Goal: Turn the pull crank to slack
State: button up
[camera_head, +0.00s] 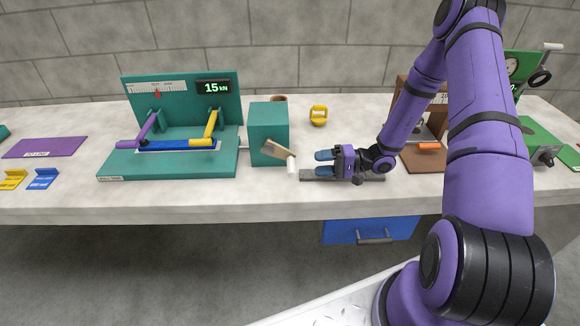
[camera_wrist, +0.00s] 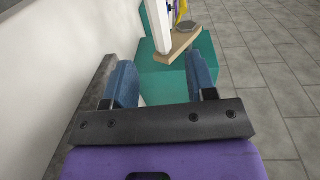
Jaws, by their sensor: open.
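The pull crank is a tan arm (camera_head: 274,149) with a white handle (camera_head: 292,164), on the front of a teal box (camera_head: 269,118). The arm slopes down to the right, with the handle at its lower right end. In the wrist view the tan arm (camera_wrist: 178,46) and white handle (camera_wrist: 157,22) lie ahead, beyond the fingertips. My gripper (camera_head: 321,162) is open and empty, just right of the handle and apart from it. Its two blue fingers also show in the wrist view (camera_wrist: 163,80). The display (camera_head: 215,87) on the teal rig reads 15 kN.
The teal rig (camera_head: 118,165) left of the box holds a blue strip (camera_head: 178,145) between purple and yellow clamps. A grey bar (camera_head: 345,178) lies below my gripper. A yellow weight (camera_head: 318,115) stands behind. A brown stand (camera_head: 408,100) is to the right.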

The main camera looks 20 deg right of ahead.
aim_at(290, 167)
jog(key=x, duration=0.9)
jog(key=shift+w+a, duration=0.1)
jog(key=shift+a, duration=0.2)
jog(key=shift+c, duration=0.3)
grip_shut()
